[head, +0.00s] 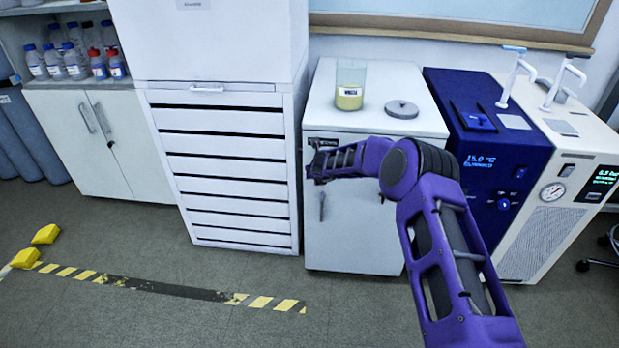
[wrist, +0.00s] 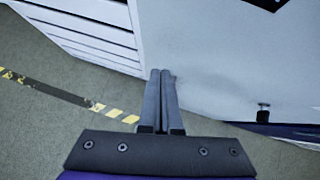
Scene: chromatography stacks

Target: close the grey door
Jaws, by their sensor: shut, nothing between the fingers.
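The grey door (head: 350,235) is the pale front of the low cabinet left of the blue unit. It has a small dark upright handle (head: 322,205) on its left side. The door looks roughly flush with the cabinet, but my arm covers its upper right part, so I cannot tell whether a gap remains. In the wrist view the door (wrist: 215,60) fills the upper right, with the handle (wrist: 263,108) at right. My gripper (wrist: 162,72) is shut and empty, with its fingertips by the door's left edge. In the head view my gripper (head: 314,165) is before the upper left of the door.
A beaker (head: 349,85) with yellow contents and a grey round lid (head: 401,109) sit on the cabinet top. A white drawer stack (head: 225,160) stands close on the left, the blue unit (head: 490,150) on the right. The floor in front is open, with striped tape (head: 262,302).

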